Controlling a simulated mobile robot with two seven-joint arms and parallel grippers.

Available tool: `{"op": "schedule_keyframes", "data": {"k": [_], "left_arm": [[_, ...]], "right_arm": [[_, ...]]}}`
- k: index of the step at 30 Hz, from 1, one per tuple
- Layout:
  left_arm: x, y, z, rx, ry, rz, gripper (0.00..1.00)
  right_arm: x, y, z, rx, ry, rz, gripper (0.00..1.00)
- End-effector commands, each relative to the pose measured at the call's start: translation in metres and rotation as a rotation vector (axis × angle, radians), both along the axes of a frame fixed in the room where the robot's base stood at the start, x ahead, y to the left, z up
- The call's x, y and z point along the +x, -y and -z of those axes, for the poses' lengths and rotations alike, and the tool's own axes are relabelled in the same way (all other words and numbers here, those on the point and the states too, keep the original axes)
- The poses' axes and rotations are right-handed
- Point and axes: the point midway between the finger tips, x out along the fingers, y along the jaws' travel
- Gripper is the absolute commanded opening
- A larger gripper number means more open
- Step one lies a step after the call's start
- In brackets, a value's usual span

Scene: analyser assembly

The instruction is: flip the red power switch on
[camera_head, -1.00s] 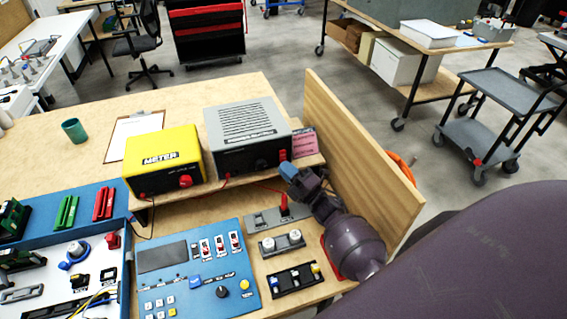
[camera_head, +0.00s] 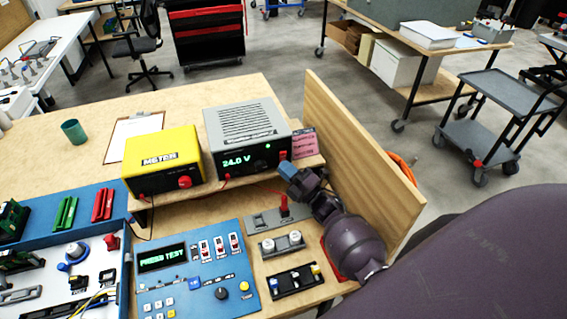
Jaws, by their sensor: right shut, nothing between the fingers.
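The grey power supply (camera_head: 245,130) stands on the raised shelf. Its display is lit green and reads 24.0 V, and a small green light shows. The red power switch (camera_head: 283,155) is at the right end of its front face; its exact tilt is too small to tell. My right gripper (camera_head: 286,170) has blue fingertips. It is shut and empty, just below and in front of the switch; I cannot tell whether it touches. My left gripper is not in view.
The yellow meter (camera_head: 163,160) stands left of the supply. The blue control panel (camera_head: 197,275) in front shows PRESS TEST. A red lever on a grey base (camera_head: 262,222) lies below my right gripper. An upright wooden board (camera_head: 355,145) closes the right side.

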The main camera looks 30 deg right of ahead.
Motion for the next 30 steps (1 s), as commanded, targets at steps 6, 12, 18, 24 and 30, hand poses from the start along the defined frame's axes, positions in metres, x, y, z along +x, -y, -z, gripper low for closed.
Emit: {"op": "schedule_keyframes", "data": {"k": [6,12,18,24,30], "left_arm": [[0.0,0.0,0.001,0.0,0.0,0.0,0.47],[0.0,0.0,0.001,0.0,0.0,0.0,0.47],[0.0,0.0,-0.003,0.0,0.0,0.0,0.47],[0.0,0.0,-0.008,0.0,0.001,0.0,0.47],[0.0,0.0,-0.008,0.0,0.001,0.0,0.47]], "right_arm": [[0.001,0.0,0.0,0.0,0.0,0.0,0.0],[0.001,0.0,0.0,0.0,0.0,0.0,0.0],[-0.004,-0.001,-0.002,0.0,0.0,0.0,0.0],[-0.013,-0.004,-0.004,0.0,0.001,-0.001,0.0],[-0.014,-0.004,-0.003,0.0,0.001,-0.001,0.0]]}}
